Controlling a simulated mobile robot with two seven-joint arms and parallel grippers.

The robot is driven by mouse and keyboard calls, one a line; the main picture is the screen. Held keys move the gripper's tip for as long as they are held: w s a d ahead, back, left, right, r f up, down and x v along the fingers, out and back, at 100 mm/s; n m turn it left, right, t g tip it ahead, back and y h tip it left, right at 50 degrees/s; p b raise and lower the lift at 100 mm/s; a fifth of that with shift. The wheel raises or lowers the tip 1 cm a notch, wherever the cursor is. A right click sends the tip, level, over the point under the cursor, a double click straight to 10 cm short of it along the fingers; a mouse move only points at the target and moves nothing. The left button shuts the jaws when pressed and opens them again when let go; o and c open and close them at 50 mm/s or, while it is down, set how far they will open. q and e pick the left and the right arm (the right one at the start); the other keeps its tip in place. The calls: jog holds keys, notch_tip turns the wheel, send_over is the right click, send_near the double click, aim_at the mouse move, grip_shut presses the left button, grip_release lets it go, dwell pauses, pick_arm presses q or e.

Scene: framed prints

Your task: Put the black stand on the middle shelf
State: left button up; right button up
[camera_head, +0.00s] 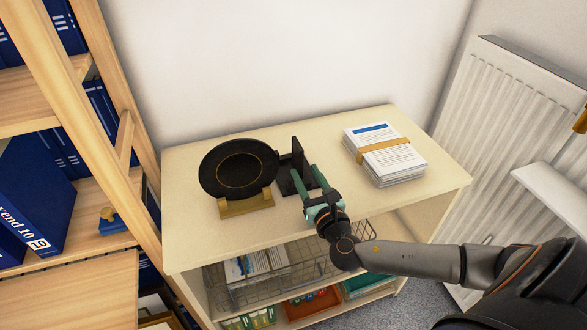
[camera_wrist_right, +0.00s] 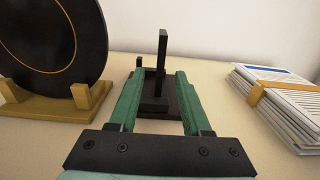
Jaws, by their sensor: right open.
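The black stand (camera_head: 288,174) is upright on the cream top of the low shelf unit, just right of the black plate. It has a base and a tall thin upright; it also shows in the right wrist view (camera_wrist_right: 162,60). My right gripper (camera_head: 306,172) is open, with its green fingers low at the stand. In the right wrist view, the fingers (camera_wrist_right: 160,82) lie on either side of the stand's near part, with a gap showing. Lower shelves show under the top, partly hidden by my right arm. My left gripper is out of view.
A black plate (camera_head: 238,168) stands in a wooden holder (camera_head: 246,203) left of the stand. Banded papers (camera_head: 385,155) lie to the right. Below the top are a wire basket (camera_head: 270,285), a red tray (camera_head: 312,305) and a teal tray (camera_head: 366,285). A wooden rack stands left.

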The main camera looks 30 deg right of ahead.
aim_at(302, 164)
jog(key=shift+r+x, duration=0.2)
jog(key=shift+x, duration=3.3)
grip_shut()
